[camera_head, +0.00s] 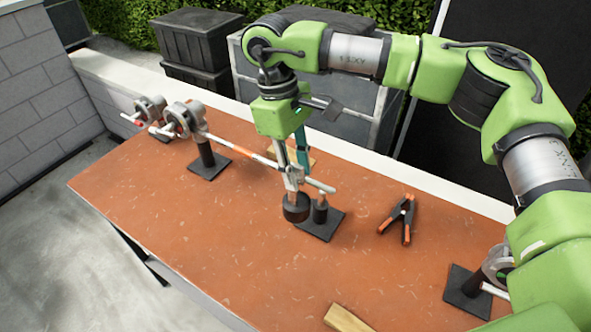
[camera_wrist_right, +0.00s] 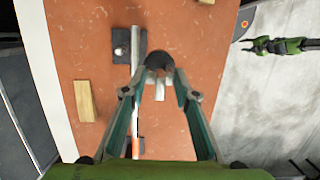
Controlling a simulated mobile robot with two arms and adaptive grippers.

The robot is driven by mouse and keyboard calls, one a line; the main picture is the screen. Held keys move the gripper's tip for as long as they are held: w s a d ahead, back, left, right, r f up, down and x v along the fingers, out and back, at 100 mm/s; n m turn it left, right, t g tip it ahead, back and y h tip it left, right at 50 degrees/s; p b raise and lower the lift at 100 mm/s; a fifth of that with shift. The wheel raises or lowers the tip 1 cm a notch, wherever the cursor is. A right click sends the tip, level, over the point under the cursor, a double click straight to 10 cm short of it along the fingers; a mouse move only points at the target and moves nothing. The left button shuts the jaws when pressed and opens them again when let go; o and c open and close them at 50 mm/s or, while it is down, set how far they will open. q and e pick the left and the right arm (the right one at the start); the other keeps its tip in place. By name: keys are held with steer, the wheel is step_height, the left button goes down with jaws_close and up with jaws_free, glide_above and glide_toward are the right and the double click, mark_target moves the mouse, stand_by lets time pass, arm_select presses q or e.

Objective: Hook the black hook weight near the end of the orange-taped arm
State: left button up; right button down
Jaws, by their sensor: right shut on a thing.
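The black hook weight (camera_head: 296,208) hangs below my right gripper (camera_head: 294,178), which is shut on its upper part. In the right wrist view the dark weight (camera_wrist_right: 161,68) lies just beyond the fingertips (camera_wrist_right: 158,88). The orange-taped arm (camera_head: 250,156) is a slim grey rod running from a clamp stand at left to near a short post. Its end (camera_head: 328,187) passes close behind the gripper. In the right wrist view the rod (camera_wrist_right: 138,55) runs just left of the weight. The fingers hide the hook, so I cannot tell whether it touches the rod. My left gripper (camera_wrist_right: 250,45) is small and dark at right.
A black-based post (camera_head: 320,212) stands beside the weight. An orange-handled clamp (camera_head: 402,215) lies to the right. Clamp stands (camera_head: 205,160) are at the left and another (camera_head: 470,290) at the right. A wooden block (camera_head: 346,320) lies at the front. The front-left tabletop is clear.

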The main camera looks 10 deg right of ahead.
mark_target(311, 179)
steer(key=shift+w+d+p, duration=0.35)
steer(key=shift+w+d, duration=1.15)
steer(key=shift+d, duration=0.1)
steer(key=shift+f+b, duration=0.3)
steer(key=shift+f, duration=0.4)
steer(key=shift+f+b, duration=0.3)
steer(key=shift+b, duration=0.15)
steer(key=c, duration=1.5)
jaws_free()
